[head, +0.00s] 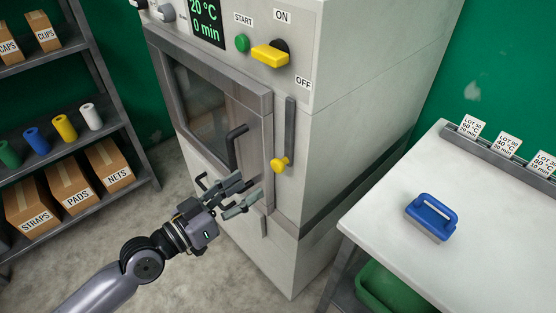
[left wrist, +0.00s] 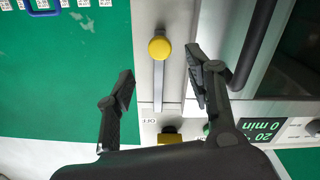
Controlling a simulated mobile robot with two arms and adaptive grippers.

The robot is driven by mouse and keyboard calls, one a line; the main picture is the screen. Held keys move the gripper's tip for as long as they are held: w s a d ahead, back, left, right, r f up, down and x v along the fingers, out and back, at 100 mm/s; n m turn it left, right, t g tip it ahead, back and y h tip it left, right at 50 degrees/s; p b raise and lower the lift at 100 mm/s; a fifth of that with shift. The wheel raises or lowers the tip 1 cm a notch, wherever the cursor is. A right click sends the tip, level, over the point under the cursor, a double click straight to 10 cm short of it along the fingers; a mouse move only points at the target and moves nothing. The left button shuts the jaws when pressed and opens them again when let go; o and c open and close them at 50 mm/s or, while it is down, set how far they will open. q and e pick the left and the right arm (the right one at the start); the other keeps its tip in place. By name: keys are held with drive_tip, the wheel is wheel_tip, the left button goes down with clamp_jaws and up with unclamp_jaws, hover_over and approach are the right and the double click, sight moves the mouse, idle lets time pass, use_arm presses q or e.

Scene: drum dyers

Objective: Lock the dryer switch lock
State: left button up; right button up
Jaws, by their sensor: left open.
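The dryer's lock is a grey vertical bar (head: 289,125) with a round yellow knob (head: 281,164) at its lower end, on the panel right of the door. My left gripper (head: 249,190) is open and empty, a little below and left of the knob in the head view. In the left wrist view the yellow knob (left wrist: 160,47) and grey bar (left wrist: 159,85) appear between the fingers (left wrist: 160,66), apparently apart from them. The yellow switch handle (head: 270,56) lies above, between the ON and OFF labels, pointing left. My right gripper is not in view.
The shut dryer door (head: 215,110) has a dark handle (head: 235,146) close to my left gripper. A white table (head: 370,215) with a blue-handled block (head: 432,216) stands at right. A shelf (head: 140,160) with boxes and rolls stands at left.

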sight(275, 168)
use_arm(q)
drive_tip(key=p+x, duration=0.2)
drive_tip(key=x, duration=0.8)
drive_tip(key=shift+d, duration=0.1)
drive_tip(key=shift+c, duration=0.4)
clamp_jaws()
